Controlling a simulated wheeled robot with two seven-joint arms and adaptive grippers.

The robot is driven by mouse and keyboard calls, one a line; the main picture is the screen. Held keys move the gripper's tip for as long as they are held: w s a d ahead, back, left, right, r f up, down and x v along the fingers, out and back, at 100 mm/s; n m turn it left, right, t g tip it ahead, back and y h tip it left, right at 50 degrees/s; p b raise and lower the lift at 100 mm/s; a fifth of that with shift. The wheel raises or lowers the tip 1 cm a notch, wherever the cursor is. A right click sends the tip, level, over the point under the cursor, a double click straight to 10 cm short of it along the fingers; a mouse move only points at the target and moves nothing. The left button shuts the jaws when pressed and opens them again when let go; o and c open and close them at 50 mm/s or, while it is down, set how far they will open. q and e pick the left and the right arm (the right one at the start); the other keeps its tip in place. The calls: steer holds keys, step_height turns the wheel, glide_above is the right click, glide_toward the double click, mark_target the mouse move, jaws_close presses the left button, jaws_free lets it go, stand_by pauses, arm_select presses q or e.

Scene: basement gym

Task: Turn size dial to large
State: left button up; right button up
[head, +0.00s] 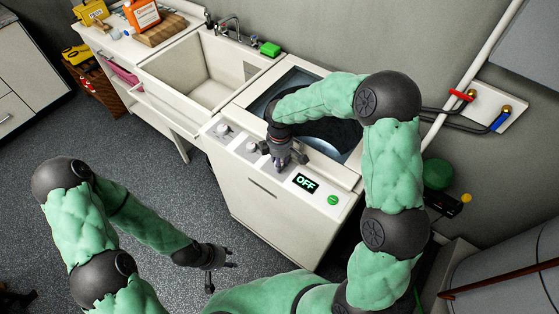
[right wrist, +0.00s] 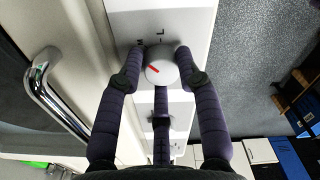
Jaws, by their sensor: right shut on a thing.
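The size dial (right wrist: 163,66) is a round white knob with a red mark in the right wrist view. Its red mark slants toward the upper left, on the M side. The letters M and L are printed beside the dial, with L straight above it in that view. My right gripper (right wrist: 162,60) is shut on the dial, with fingers on both sides of it. In the head view my right gripper (head: 281,160) is over the washer's (head: 265,199) front panel and hides the dial. My left gripper (head: 228,265) is open and empty above the floor.
Other knobs (head: 223,128) sit left of my right gripper on the panel. An OFF display (head: 306,183) and a green button (head: 333,200) are to its right. A sink (head: 190,80) adjoins the washer. Pipes with valves (head: 462,95) run along the wall.

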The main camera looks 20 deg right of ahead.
steer(key=shift+s+f, duration=0.1)
steer(key=shift+s, duration=0.05)
steer(key=m+b, duration=0.1)
steer(key=m, duration=0.3)
steer(key=shift+s+f+m, duration=0.1)
steer(key=shift+f+m, duration=0.05)
steer(key=shift+m, duration=0.15)
steer(key=shift+s+m+b, duration=0.1)
steer(key=shift+m+b, duration=0.7)
steer(key=shift+m, duration=1.2)
steer(key=shift+s, duration=0.1)
steer(key=o, duration=1.1)
steer(key=shift+c, duration=0.2)
steer(key=shift+o, duration=0.3)
steer(key=shift+w+r, duration=0.2)
steer(key=shift+r, duration=0.25)
step_height(320, 180, up, 11)
steer(key=shift+r, duration=0.15)
